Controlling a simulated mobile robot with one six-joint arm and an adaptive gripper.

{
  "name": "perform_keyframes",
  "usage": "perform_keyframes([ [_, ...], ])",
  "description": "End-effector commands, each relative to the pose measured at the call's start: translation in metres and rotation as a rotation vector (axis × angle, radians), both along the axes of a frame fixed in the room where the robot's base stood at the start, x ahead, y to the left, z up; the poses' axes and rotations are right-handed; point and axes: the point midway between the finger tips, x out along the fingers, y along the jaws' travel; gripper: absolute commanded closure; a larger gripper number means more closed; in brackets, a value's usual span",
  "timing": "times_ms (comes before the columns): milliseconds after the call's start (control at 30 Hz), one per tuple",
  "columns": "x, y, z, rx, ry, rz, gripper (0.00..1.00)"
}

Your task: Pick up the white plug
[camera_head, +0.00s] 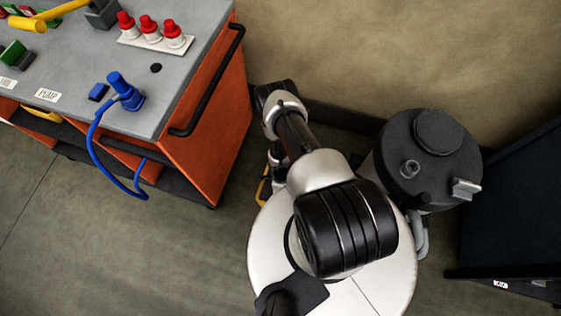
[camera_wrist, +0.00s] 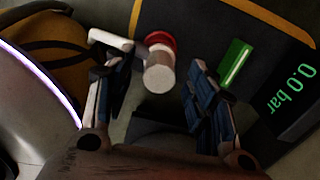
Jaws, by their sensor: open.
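A white cylindrical plug (camera_wrist: 159,72) stands in the middle of the wrist view, with a red round part (camera_wrist: 160,41) right behind it. My gripper (camera_wrist: 158,95) is open, with one blue-padded finger to the left of the plug and one to the right. The plug shows in the gap between the fingers, and neither finger visibly touches it. I cannot tell how far the plug lies beyond the fingertips. In the head view I cannot make out the plug, and my gripper is hidden behind my own arm.
In the wrist view, a pale bar (camera_wrist: 112,40) lies left of the plug. A green block (camera_wrist: 235,62) and a "0.0 bar" display (camera_wrist: 290,92) are at right. In the head view, an orange cart (camera_head: 205,130) carries red-capped fittings (camera_head: 150,28) and a blue hose (camera_head: 100,155). A dark tank (camera_head: 425,155) stands at right.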

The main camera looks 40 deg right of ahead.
Motion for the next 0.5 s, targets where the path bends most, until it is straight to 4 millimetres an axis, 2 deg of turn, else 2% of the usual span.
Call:
perform_keyframes([
  [33, -0.001, 0.0002, -0.0098, 0.0, 0.001, 0.0, 0.49],
  [100, -0.0008, 0.0002, -0.0141, 0.0, 0.001, 0.0, 0.49],
  [367, -0.0005, 0.0002, -0.0143, 0.0, 0.001, 0.0, 0.49],
  [500, -0.0005, 0.0002, -0.0143, 0.0, 0.001, 0.0, 0.58],
])
